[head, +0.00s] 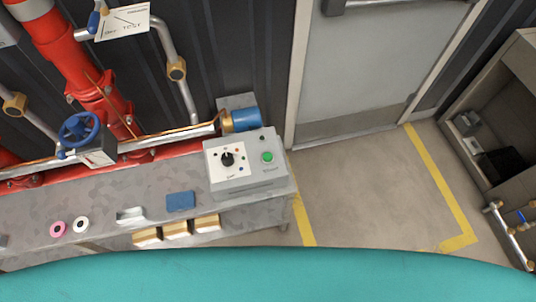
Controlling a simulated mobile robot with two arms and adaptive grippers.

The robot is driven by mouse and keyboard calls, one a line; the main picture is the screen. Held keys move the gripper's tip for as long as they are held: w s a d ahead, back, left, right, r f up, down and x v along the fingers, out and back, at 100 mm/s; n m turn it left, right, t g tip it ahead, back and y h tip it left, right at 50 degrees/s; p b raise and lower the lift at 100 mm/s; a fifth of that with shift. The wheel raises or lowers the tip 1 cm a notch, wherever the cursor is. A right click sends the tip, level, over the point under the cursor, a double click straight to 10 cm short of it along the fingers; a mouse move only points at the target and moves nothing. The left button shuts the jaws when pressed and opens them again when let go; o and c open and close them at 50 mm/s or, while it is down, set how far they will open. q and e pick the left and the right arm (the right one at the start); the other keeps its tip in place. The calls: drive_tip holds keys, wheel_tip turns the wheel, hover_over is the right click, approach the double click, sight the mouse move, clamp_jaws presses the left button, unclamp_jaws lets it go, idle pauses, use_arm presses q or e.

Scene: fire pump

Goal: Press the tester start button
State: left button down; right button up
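A grey tester box (247,178) stands at the right end of the metal bench in the head view. Its sloped top has a green round button (267,157) on the right. A white panel on its left part carries a black rotary knob (227,159) and several small coloured dots. The lettering on the box is too small to read. Neither of my grippers shows in this view, and nothing covers the green button.
The grey bench (105,208) holds a blue block (180,201), a pink ring (57,229) and a white ring (80,225). Red pipes with a blue handwheel (79,130) stand behind it. Yellow-lined floor (375,190) lies clear before a grey door (370,70). Shelving (510,100) stands right.

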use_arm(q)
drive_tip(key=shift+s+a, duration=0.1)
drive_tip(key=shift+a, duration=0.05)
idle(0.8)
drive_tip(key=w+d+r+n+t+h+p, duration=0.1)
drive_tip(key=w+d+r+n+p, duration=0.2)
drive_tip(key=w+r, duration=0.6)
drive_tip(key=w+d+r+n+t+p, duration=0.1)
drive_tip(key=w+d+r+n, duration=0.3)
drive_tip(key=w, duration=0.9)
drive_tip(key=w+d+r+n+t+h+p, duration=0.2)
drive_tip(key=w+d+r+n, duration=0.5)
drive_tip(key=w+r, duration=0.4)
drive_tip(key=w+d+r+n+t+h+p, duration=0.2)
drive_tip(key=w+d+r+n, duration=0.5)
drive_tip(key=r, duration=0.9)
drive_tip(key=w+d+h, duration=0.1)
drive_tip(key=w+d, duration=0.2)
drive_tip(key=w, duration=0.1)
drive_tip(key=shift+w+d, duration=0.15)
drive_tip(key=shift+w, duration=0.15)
